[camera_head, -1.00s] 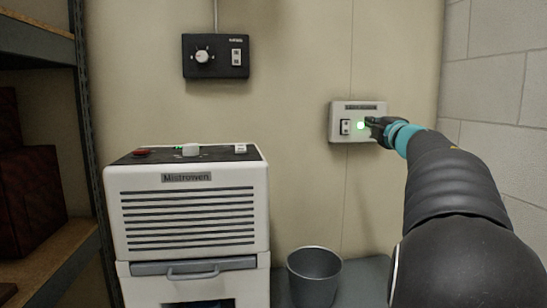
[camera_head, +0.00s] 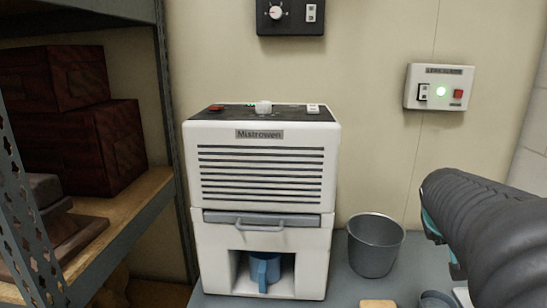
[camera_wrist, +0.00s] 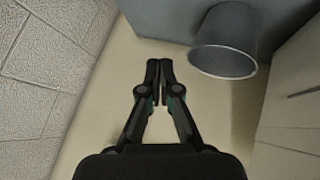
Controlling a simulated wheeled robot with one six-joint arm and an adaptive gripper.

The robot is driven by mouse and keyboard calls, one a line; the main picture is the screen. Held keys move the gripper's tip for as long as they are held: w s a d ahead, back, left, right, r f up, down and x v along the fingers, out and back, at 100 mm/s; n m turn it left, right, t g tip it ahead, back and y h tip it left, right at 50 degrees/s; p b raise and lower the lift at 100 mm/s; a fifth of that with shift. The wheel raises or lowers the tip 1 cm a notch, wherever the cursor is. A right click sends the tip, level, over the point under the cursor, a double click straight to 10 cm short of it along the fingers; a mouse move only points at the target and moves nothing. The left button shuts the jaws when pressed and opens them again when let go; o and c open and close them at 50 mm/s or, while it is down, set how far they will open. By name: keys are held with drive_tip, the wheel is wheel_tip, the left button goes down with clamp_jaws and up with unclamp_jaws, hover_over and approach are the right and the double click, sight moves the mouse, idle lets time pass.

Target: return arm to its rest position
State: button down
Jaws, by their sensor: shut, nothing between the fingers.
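My arm (camera_head: 480,225) reaches in from the right edge of the head view, bent downward at its elbow. Its gripper end is not clearly visible there. In the wrist view my gripper (camera_wrist: 159,64) has its two black fingertips together with nothing between them.
A white Mistrowen machine (camera_head: 264,165) stands on a grey surface with a blue cup (camera_head: 264,270) in its lower opening. The grey bucket (camera_head: 375,246) also shows in the wrist view (camera_wrist: 224,62). Shelves with dark red boxes (camera_head: 80,150) are left. A black control box (camera_head: 290,14) hangs above.

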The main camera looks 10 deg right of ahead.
drive_tip(key=s+a+f+n+y, duration=0.1)
drive_tip(key=s+a, duration=0.3)
drive_tip(key=a, duration=0.5)
drive_tip(key=s+a+f+n+y+p, duration=0.1)
drive_tip(key=s+a+f+y, duration=0.1)
drive_tip(key=a, duration=0.7)
drive_tip(key=s+a+f+n+y+p, duration=0.1)
drive_tip(key=s+a+f+y, duration=0.1)
drive_tip(key=s+a, duration=0.4)
drive_tip(key=a+y, duration=0.1)
drive_tip(key=a, duration=0.3)
drive_tip(key=shift+s+n, duration=0.2)
drive_tip(key=shift+n, duration=0.1)
drive_tip(key=shift+d, duration=0.1)
